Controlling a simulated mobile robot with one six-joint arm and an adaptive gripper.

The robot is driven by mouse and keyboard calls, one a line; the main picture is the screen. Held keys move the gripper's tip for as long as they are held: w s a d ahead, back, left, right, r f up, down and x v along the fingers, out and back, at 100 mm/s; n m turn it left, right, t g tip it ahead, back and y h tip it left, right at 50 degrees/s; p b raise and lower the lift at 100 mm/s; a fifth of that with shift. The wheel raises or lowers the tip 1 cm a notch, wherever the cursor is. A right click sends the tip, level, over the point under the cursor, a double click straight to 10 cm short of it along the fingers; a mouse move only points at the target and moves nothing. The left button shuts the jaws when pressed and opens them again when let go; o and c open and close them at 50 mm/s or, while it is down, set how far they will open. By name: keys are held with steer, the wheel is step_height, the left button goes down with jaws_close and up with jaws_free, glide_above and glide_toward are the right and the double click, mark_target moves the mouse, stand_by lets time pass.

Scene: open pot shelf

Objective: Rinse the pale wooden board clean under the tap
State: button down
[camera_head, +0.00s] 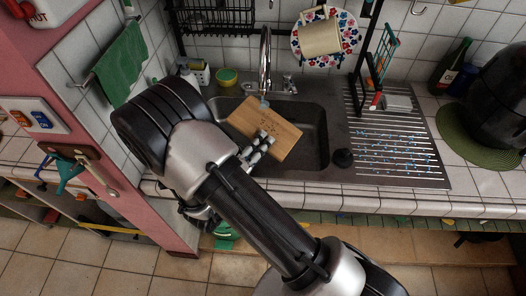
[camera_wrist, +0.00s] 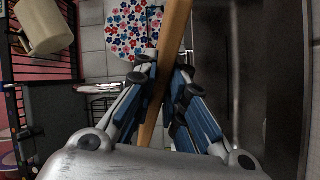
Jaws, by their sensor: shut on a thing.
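The pale wooden board (camera_head: 288,136) is tilted over the sink basin (camera_head: 313,120), below the tap (camera_head: 265,62). The tap's spout ends just above the board's upper part, with a small bluish patch at that spot; I cannot tell whether it is running water. A few faint dark marks show on the board's face. My gripper (camera_head: 258,147) is shut on the board's near edge. In the wrist view the board (camera_wrist: 174,38) appears nearly edge-on between the fingers of my gripper (camera_wrist: 165,78), hiding its face there.
A cream mug (camera_head: 320,37) and floral plate (camera_head: 343,18) are behind. A dark pot (camera_head: 500,95) stands far right.

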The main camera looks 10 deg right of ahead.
mark_target(258, 131)
steer(key=w+f, duration=0.1)
steer(key=w, duration=0.6)
steer(key=shift+d+b, duration=0.4)
steer(key=shift+b, duration=0.05)
steer(key=shift+w+a, duration=0.1)
steer(key=shift+a, duration=0.05)
stand_by(1.4)
steer(key=shift+w+a, duration=0.25)
steer(key=shift+a, duration=0.4)
steer(key=shift+w+a, duration=0.2)
steer(key=shift+a, duration=0.45)
stand_by(0.9)
steer(key=shift+s+d+p, duration=0.7)
steer(key=shift+s+d, duration=0.25)
steer(key=shift+s, duration=0.25)
steer(key=shift+s+d, duration=0.1)
steer(key=shift+s, duration=0.05)
steer(key=shift+s+d+p, duration=0.35)
steer(key=shift+s+d, duration=0.45)
steer(key=shift+s, duration=0.25)
stand_by(0.4)
